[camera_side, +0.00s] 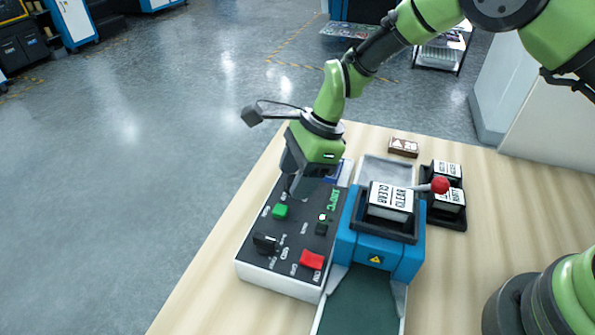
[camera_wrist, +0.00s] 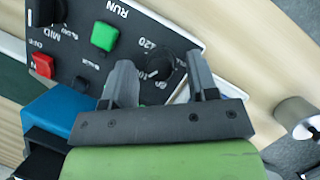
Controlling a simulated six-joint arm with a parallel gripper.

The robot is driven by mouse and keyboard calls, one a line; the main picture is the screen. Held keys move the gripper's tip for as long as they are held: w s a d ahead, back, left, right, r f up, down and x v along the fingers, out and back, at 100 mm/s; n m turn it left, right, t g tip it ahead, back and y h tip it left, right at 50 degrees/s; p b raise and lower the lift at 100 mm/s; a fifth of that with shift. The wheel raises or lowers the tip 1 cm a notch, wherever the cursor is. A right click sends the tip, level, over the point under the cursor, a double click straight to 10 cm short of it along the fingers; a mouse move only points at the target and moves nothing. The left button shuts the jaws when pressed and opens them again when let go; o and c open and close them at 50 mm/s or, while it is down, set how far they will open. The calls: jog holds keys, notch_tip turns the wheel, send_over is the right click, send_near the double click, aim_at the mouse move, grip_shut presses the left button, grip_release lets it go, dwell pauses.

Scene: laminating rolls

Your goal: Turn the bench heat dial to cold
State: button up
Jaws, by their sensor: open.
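The dark control panel (camera_side: 292,238) lies along the table's left side. A round black dial (camera_wrist: 165,72) shows in the wrist view beside printed numbers, one reading 120. My gripper (camera_wrist: 160,66) is open, with its two fingers on either side of this dial; whether they touch it I cannot tell. In the side view my gripper (camera_side: 302,188) points down at the panel's far end and hides this dial. A second black knob (camera_side: 265,243) stands at the panel's near left, and the wrist view shows it at the top edge (camera_wrist: 45,10), beside lettering that looks like MID.
A green button (camera_side: 280,211) and a red button (camera_side: 312,260) rise from the panel. A green readout (camera_side: 334,199) is lit. The blue laminating machine (camera_side: 352,246) stands close on the right, holding a labelled roll (camera_side: 391,197). A red-knobbed lever (camera_side: 440,185) sticks out beyond.

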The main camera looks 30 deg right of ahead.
jog(key=c, duration=0.9)
jog(key=n+g, duration=0.1)
jog(key=n, duration=0.2)
jog(key=n+g, duration=0.1)
jog(key=n, duration=0.1)
jog(key=shift+w+n+h, duration=0.2)
jog(key=shift+n+h, duration=0.1)
jog(key=shift+n, duration=0.1)
jog(key=n+g, duration=0.1)
jog(key=n, duration=0.2)
jog(key=n+g+h, duration=0.1)
jog(key=n, duration=0.1)
jog(key=shift+w+a+n, duration=0.1)
jog(key=shift+n, duration=0.3)
